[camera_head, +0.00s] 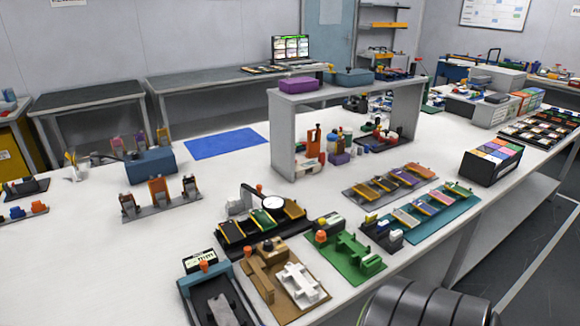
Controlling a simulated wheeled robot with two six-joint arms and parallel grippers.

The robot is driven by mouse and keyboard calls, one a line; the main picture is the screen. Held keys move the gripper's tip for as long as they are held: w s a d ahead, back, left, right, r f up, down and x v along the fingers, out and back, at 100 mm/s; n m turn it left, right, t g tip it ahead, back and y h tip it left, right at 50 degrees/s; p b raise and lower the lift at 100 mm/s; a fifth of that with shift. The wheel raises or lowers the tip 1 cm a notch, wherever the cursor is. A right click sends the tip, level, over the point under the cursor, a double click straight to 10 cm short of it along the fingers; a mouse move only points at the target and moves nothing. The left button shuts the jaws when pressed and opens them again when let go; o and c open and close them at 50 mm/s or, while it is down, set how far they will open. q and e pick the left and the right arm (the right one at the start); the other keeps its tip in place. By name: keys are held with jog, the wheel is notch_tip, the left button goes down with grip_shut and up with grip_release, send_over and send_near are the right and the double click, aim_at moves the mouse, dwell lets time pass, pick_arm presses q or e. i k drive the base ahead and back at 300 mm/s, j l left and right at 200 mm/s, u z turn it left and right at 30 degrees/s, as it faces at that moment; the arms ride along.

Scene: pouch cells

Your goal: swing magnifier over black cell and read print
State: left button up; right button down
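The magnifier (273,203) has a round pale lens in a dark rim. It hangs on a black arm from a small grey post (238,206) at the back left of a black tray (268,238). Several cells lie in a slanted row on this tray. The black cell (231,232) is at the left end, a green cell (262,219) is in the middle, and a brown cell (293,208) is at the right. The lens is above and between the green and brown cells, apart from the black cell. The print is too small to read. Neither gripper shows.
A brown fixture board (261,287) and a green fixture (350,252) sit close in front of the black tray. A grey shelf unit (281,136) stands behind it. A blue mat (226,142) lies farther back. White table is clear left of the tray.

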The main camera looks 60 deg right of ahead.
aim_at(273, 204)
jog(key=k+l, duration=0.15)
jog(key=l, duration=0.3)
jog(key=k+l, duration=0.1)
jog(key=l, duration=0.3)
jog(key=k+l, duration=0.15)
jog(key=l, duration=0.3)
jog(key=k+l+u, duration=0.1)
jog(key=l, duration=0.3)
